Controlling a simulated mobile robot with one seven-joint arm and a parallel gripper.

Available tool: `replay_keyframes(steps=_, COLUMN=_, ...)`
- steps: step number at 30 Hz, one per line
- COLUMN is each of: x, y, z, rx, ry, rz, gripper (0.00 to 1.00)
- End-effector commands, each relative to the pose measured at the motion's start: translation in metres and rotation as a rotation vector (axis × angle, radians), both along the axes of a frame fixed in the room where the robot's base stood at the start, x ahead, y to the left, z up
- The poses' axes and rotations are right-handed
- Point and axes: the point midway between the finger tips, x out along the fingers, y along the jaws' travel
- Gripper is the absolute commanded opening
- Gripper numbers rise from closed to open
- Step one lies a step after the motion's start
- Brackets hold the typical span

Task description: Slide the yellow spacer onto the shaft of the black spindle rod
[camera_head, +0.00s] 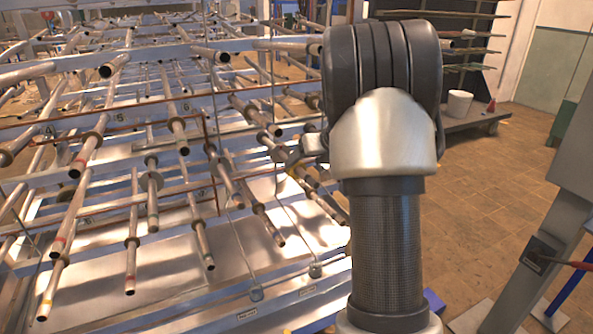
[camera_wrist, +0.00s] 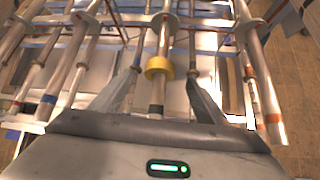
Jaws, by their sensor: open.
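In the wrist view a yellow spacer (camera_wrist: 159,67) sits around a grey-brown rod (camera_wrist: 157,94), a short way back from the rod's near end. A wider collar shows farther up this rod. My gripper (camera_wrist: 161,77) is open, with one finger on each side of the rod and spacer. I see gaps between the fingers and the spacer, so it is not gripped. In the head view my arm hides most of the gripper and the spacer's surroundings.
A metal rack (camera_head: 150,240) with several slanting rods fills the left side. Neighbouring rods with coloured bands (camera_wrist: 45,105) and (camera_wrist: 268,105) stand close on both sides of my gripper. Open tiled floor (camera_head: 490,180) lies to the right, with a white bucket (camera_head: 459,105) beyond.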

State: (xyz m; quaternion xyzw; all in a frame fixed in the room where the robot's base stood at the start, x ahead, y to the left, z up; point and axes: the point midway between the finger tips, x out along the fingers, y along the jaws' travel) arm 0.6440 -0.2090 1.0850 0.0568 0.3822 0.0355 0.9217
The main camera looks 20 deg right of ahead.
Motion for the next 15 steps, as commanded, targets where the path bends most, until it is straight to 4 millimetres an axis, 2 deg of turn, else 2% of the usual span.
replay_keyframes(steps=1, x=0.007, y=0.001, z=-0.01, rx=-0.001, ry=0.003, rz=0.001, gripper=0.68)
replay_keyframes(steps=6, x=0.03, y=0.005, z=-0.032, rx=-0.001, ry=0.002, rz=0.002, gripper=0.68)
replay_keyframes(steps=15, x=0.052, y=0.008, z=-0.052, rx=-0.001, ry=0.0, rz=0.001, gripper=0.68)
